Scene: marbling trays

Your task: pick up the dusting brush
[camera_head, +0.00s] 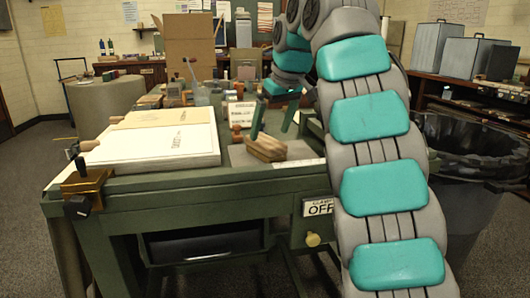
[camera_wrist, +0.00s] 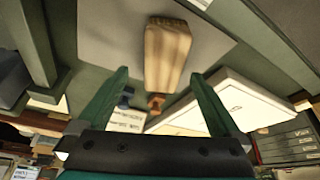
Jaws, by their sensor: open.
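A wood-grained, block-shaped piece (camera_head: 265,148) lies on a grey board on the green table. In the wrist view the fingers (camera_wrist: 159,74) stand wide apart. I cannot tell whether either touches the piece.
A thick stack of pale sheets (camera_head: 160,146) lies left of the piece. A small orange-brown object (camera_head: 237,134) stands close beside it, also in the wrist view (camera_wrist: 155,102). A jar (camera_head: 201,96) and small boxes stand behind. A dark bin (camera_head: 470,190) is at right.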

